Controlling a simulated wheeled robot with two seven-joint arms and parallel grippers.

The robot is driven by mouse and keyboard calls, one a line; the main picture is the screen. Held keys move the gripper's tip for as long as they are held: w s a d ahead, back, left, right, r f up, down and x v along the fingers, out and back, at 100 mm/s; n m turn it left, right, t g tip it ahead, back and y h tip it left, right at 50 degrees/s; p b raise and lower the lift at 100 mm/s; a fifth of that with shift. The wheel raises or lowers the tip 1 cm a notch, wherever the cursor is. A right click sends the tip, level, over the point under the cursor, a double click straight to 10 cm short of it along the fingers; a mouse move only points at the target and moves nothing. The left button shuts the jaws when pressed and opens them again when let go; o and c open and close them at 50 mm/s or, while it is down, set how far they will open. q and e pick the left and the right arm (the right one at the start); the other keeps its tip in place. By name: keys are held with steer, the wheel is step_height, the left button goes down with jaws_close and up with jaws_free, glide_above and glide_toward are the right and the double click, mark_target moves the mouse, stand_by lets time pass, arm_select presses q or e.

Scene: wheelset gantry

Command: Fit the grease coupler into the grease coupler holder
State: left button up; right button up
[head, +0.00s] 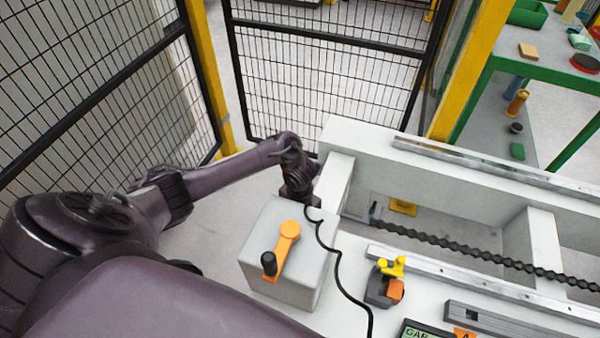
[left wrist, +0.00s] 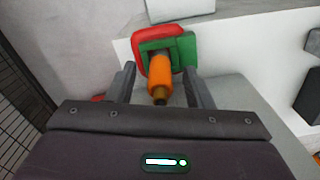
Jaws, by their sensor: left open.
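In the left wrist view, an orange cylinder with a dark brass-like tip, which looks like the grease coupler (left wrist: 160,82), lies between the fingers of my left gripper (left wrist: 159,70). The fingers are open, one on each side, with gaps. The cylinder's far end meets a green and red bracket, which looks like the grease coupler holder (left wrist: 168,45). I cannot tell how deeply it sits there. In the head view, my left wrist (head: 298,185) is behind the grey box; the fingers, coupler and bracket are hidden. My right gripper is out of view.
A grey box (head: 262,235) with an orange lever (head: 285,243) stands just in front of my left wrist. A black cable (head: 336,270) runs from there across the white bench. A yellow-and-orange device (head: 385,285) stands right of it. Mesh fencing (head: 330,80) is behind.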

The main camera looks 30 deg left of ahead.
arm_select(q)
steer(key=shift+f, duration=0.6)
jaws_close()
